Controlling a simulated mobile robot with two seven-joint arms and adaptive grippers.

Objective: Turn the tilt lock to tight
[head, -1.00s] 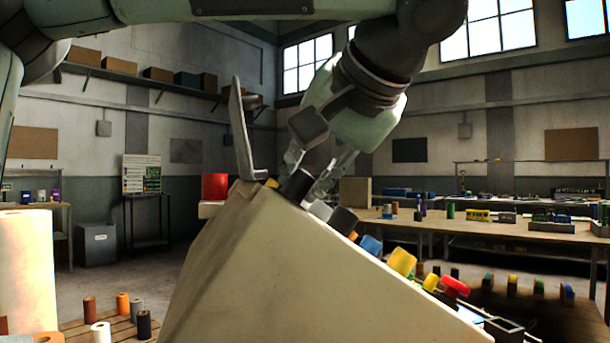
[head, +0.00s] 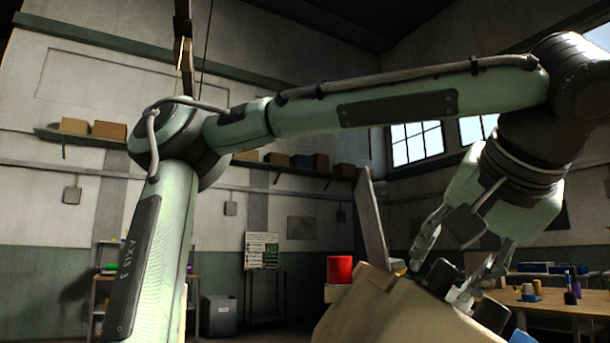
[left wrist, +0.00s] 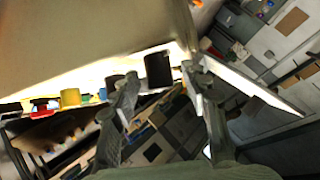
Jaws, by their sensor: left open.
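The cream machine housing (head: 365,312) slopes down to the right, with a row of knobs along its slope. A black cylindrical knob (head: 440,275) near the top is likely the tilt lock; I read no label on it. My left gripper (head: 438,284) is open, with one finger on each side of this knob. In the left wrist view the black knob (left wrist: 158,68) shows between the spread fingers (left wrist: 159,76); I cannot tell whether they touch it. A dark grey knob (head: 490,316) sits just below, close to one finger. My right gripper is out of view.
Blue, yellow and red knobs (left wrist: 70,97) follow farther down the row. A workbench (head: 550,300) stands behind to the right. My left arm spans the view above.

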